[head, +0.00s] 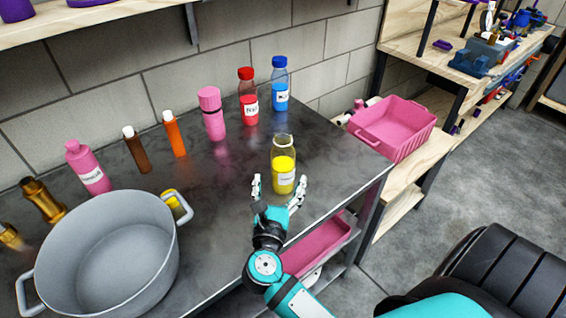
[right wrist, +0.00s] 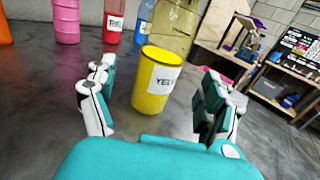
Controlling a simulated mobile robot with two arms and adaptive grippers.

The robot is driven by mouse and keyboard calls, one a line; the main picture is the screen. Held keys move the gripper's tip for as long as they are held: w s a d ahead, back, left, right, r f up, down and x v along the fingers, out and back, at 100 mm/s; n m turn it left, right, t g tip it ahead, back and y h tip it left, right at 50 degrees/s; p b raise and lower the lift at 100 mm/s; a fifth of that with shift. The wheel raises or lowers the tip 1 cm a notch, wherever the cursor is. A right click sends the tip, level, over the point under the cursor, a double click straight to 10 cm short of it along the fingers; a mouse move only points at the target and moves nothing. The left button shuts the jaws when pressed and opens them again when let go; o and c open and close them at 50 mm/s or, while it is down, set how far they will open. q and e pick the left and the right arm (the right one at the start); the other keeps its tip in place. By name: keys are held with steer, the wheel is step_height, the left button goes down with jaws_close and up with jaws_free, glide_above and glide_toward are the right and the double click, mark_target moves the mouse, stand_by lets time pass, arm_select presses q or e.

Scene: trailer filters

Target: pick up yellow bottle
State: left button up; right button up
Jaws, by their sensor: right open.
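The yellow bottle (head: 283,168) stands upright on the dark metal table near its front right edge. It has clear upper walls, yellow contents and a white label. My right gripper (head: 277,190) is open just in front of the bottle. In the right wrist view the yellow bottle (right wrist: 156,80) stands beyond and between the open fingers of the right gripper (right wrist: 157,95), with no finger seen touching it. Its top is cut off there. My left gripper is not in view.
A red bottle (head: 248,100), a blue bottle (head: 280,85) and a pink bottle (head: 211,115) stand behind. A large grey pot (head: 105,255) is at the left. A pink crate (head: 395,128) sits on a wooden bench at the right. The table around the yellow bottle is clear.

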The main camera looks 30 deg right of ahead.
mark_target(281, 176)
steer(key=shift+x, duration=0.8)
steer(key=p+x, duration=0.1)
steer(key=x, duration=0.3)
steer(key=shift+w+d, duration=0.2)
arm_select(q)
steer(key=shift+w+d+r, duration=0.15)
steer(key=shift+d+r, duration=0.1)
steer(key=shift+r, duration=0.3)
arm_select(e)
steer(key=c, duration=0.5)
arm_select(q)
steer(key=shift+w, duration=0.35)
arm_select(e)
steer(key=c, duration=1)
steer(key=shift+r, duration=0.1)
steer(key=shift+r, duration=1.6)
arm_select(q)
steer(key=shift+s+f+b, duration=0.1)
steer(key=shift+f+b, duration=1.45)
arm_select(e)
steer(key=shift+s+d+r+v, duration=0.25)
steer(key=shift+s+d+v, duration=0.15)
steer(key=shift+v, duration=2.2)
steer(key=shift+s+d+r+v, duration=0.3)
steer(key=shift+d+v, duration=0.1)
steer(key=shift+v, duration=2.2)
steer(key=shift+s+d+r+v, duration=0.25)
steer(key=shift+s+d+v, duration=0.15)
steer(key=shift+v, duration=2.2)
